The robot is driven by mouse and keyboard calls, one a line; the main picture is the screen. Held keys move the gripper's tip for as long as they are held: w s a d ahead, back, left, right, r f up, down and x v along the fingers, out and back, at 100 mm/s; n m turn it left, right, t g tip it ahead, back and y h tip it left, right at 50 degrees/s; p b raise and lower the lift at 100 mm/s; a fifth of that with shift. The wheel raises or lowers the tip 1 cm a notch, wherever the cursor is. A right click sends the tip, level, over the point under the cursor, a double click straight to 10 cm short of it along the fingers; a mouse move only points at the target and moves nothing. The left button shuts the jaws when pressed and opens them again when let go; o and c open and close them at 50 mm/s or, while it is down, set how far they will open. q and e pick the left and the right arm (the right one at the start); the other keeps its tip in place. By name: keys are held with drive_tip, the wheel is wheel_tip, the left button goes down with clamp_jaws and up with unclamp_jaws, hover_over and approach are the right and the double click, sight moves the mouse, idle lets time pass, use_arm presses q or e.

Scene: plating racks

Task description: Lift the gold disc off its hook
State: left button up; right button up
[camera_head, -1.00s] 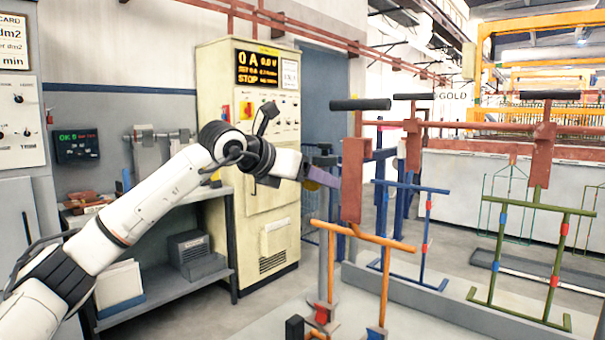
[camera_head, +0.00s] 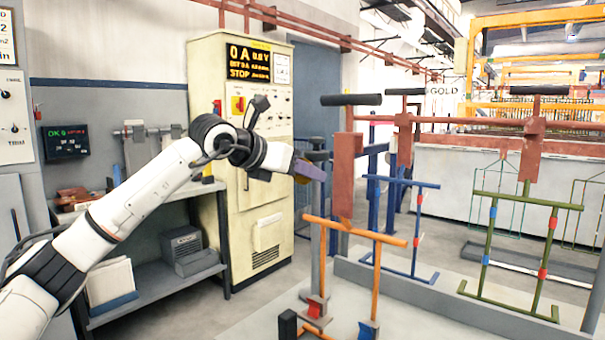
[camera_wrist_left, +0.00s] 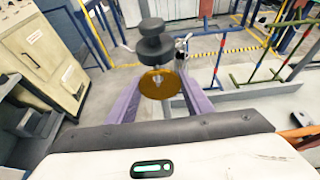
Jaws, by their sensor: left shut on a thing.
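The gold disc (camera_wrist_left: 160,82) shows in the left wrist view between the two purple fingers of my left gripper (camera_wrist_left: 160,100), which is shut on it at its sides. A small part of the disc (camera_head: 302,179) shows in the head view by the fingers. A dark grey post top with a round cap (camera_wrist_left: 152,28) stands just beyond the disc; in the head view it is a grey post (camera_head: 315,235). Whether the disc still touches its hook cannot be told. My right gripper is out of view.
An orange frame (camera_head: 355,230) stands close to the right of the post, with a blue frame (camera_head: 405,182) and a green frame (camera_head: 527,200) farther right. A cream control cabinet (camera_head: 240,140) stands behind the arm. A grey shelf unit (camera_head: 150,305) stands at the left.

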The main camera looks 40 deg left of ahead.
use_arm(q)
drive_tip(key=shift+s+r, duration=0.15)
drive_tip(key=shift+r, duration=0.2)
idle(0.3)
drive_tip(key=shift+s+r, duration=0.4)
drive_tip(key=shift+s, duration=0.1)
drive_tip(key=shift+s, duration=0.15)
drive_tip(key=shift+s+a+b, duration=0.1)
drive_tip(key=shift+s+b, duration=0.45)
drive_tip(key=shift+s, duration=0.25)
